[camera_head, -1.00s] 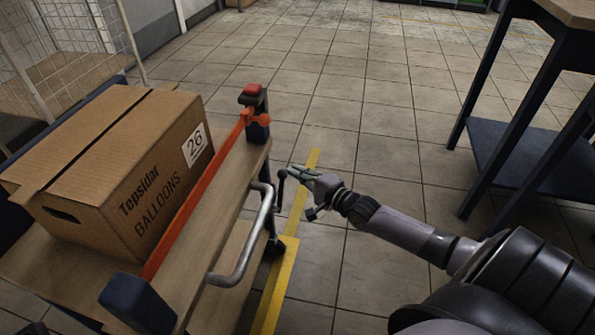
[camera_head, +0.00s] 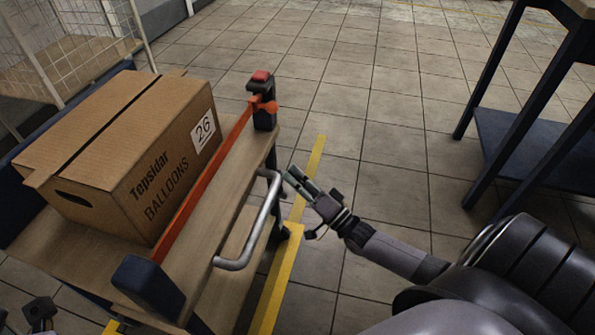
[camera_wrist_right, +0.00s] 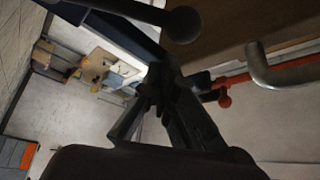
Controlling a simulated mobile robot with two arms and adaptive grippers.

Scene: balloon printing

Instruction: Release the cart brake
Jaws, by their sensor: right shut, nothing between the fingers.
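The cart (camera_head: 200,262) stands at the left with a wooden deck, dark corner posts and a bent metal handle (camera_head: 262,225). My right gripper (camera_head: 291,174) is shut and empty, just right of the handle's far end. It also shows in the right wrist view (camera_wrist_right: 160,80). There a dark lever with a ball knob (camera_wrist_right: 183,25) is beyond the fingers, apart from them, and the handle (camera_wrist_right: 285,72) is at the right. I cannot tell that lever apart in the head view. A dark part at the lower left edge looks like my left gripper (camera_head: 40,312); its jaws are unclear.
A cardboard balloon box (camera_head: 120,150) sits on the cart behind an orange bar (camera_head: 205,185). A post at the far corner carries a red cap (camera_head: 261,76). A dark-legged table (camera_head: 535,145) stands at the right. The tiled floor between is clear.

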